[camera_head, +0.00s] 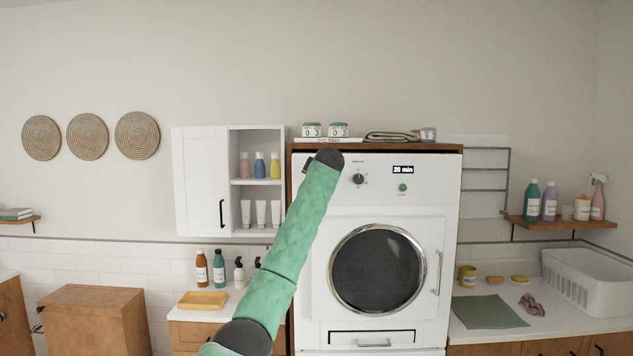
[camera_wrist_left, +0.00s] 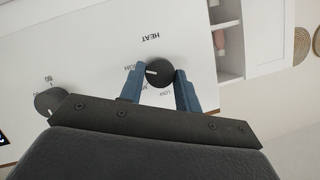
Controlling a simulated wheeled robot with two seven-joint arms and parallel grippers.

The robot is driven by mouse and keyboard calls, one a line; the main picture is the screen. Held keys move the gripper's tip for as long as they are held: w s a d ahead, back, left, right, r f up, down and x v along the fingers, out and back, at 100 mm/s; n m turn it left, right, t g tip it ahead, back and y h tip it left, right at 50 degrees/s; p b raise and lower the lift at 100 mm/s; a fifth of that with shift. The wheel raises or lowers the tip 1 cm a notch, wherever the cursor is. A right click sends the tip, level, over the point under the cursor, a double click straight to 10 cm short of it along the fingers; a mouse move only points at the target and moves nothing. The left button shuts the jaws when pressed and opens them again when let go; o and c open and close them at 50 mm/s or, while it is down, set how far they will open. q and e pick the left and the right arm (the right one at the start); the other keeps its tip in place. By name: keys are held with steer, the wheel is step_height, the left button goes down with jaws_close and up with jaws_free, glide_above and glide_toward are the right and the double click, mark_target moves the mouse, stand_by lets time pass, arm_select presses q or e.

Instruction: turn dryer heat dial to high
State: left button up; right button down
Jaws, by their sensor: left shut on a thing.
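The dryer (camera_head: 402,212) is white, with a round glass door and a control panel on top. The heat dial (camera_wrist_left: 159,69) is a round black knob under the word HEAT, which appears upside down in the left wrist view. My left gripper (camera_wrist_left: 157,80) has its blue fingers on both sides of the dial, shut on it. The dial's white mark points left in that view, towards a label partly covered by a finger; it seems to end in "GH". In the head view my arm hides the heat dial. My right gripper is out of view.
A second black knob (camera_head: 358,179), a green button (camera_head: 403,188) and a display reading 20 min (camera_head: 403,169) sit right of my wrist. A white wall cabinet (camera_head: 201,180) stands close left of the dryer. A wooden shelf (camera_head: 560,221) with bottles is at right.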

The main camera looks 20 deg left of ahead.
arm_select(q)
steer(key=shift+f+m, duration=0.1)
steer(key=shift+m, duration=0.2)
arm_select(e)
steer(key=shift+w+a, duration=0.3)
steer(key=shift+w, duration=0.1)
arm_select(q)
steer(key=o, duration=1)
steer(key=shift+d, duration=0.1)
steer(key=shift+b+v, duration=2.2)
steer(key=shift+v, duration=1.65)
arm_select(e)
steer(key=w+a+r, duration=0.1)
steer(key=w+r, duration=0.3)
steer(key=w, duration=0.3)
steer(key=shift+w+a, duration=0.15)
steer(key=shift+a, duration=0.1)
arm_select(q)
steer(key=shift+f, duration=0.15)
